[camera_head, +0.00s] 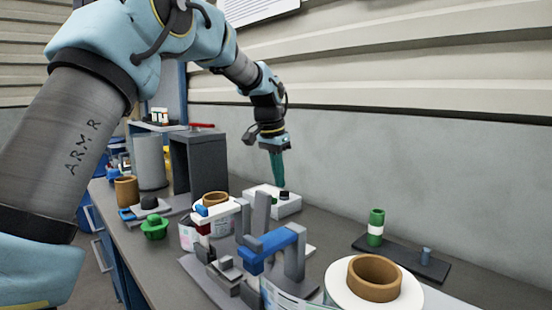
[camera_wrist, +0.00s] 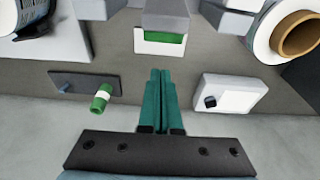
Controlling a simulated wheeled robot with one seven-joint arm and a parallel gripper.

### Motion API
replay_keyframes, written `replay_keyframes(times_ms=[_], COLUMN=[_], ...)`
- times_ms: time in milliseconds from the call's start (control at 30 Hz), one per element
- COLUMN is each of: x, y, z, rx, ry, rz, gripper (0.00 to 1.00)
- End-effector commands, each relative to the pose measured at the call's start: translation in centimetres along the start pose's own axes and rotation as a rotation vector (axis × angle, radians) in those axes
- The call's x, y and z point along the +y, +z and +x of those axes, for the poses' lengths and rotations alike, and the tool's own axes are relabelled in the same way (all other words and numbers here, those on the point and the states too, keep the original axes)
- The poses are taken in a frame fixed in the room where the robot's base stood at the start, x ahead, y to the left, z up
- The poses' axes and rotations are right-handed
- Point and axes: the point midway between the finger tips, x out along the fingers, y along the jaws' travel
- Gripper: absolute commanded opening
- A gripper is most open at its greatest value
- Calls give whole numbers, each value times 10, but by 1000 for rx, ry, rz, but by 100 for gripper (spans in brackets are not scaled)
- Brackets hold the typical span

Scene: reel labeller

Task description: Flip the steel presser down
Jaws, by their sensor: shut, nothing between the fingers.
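The labeller (camera_head: 205,280) stands on the bench, a grey assembly of blocks and posts with a blue bar (camera_head: 270,248). A grey steel bar (camera_head: 262,208) stands upright on it and appears to be the presser, though similar grey posts make this uncertain. In the wrist view, a grey part of the labeller (camera_wrist: 180,12) shows at the top centre, above a white piece with a green patch (camera_wrist: 160,42). My gripper (camera_head: 280,186), with green fingers, points down behind the labeller, apart from it. In the wrist view its fingers (camera_wrist: 161,72) are together and empty.
A white box with a black knob (camera_head: 285,205) stands close below my gripper. A green-and-white cylinder (camera_head: 376,228) stands on a dark plate (camera_head: 425,265) to the right. A white reel with a brown core (camera_head: 405,300) is at front right. The wall is close behind.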

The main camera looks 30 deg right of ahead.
Motion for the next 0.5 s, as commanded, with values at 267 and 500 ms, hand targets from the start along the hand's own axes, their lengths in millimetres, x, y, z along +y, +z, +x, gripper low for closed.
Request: replay_keyframes(times_ms=[267,500], x=[-1,-1], y=[24,38], z=[7,4], rx=[1,1], ry=[-2,-2], rz=[-2,-1], gripper=[0,0])
